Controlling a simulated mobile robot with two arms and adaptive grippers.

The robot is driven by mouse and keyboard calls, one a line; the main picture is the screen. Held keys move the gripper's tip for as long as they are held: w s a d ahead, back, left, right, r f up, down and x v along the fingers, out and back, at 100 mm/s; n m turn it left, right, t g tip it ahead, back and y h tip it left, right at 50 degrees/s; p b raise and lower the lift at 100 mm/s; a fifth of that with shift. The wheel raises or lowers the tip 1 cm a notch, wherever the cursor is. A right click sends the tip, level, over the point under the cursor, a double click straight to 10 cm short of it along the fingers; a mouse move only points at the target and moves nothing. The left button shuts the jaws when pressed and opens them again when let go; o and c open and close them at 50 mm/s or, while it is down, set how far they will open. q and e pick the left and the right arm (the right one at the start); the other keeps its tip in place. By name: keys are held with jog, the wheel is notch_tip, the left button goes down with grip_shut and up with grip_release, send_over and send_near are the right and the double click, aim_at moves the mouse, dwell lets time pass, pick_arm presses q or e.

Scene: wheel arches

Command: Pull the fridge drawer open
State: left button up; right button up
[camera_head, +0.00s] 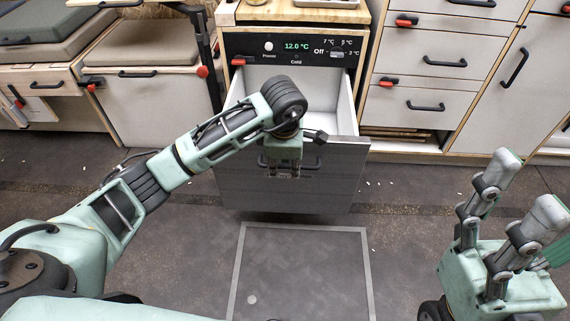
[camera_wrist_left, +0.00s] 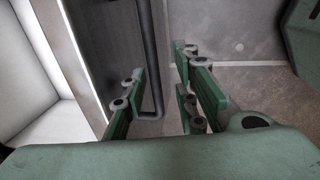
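The fridge drawer (camera_head: 335,182) has a grey front and stands pulled out from the cabinet, with its white inside showing. Its dark bar handle (camera_head: 317,165) is partly hidden by my left gripper (camera_head: 283,170). In the left wrist view the handle (camera_wrist_left: 151,60) runs between the fingers of the left gripper (camera_wrist_left: 158,80), with visible gaps on both sides. These fingers are apart and do not clamp the bar. My right gripper (camera_head: 512,195) is at the lower right, open and empty, away from the drawer.
The fridge panel (camera_head: 296,48) above the drawer reads 12.0 °C. Grey drawers (camera_head: 415,105) with dark handles and red latches stand to the right. A cushioned bench (camera_head: 145,45) is at the left. The floor before the drawer is clear, with a framed grey panel (camera_head: 300,270).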

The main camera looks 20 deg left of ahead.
pick_arm(q)
grip_shut()
dwell(0.5)
jog(key=w+a, duration=0.1)
jog(key=w, duration=0.5)
jog(key=shift+a+b, duration=0.35)
jog(key=shift+b, duration=0.1)
grip_release()
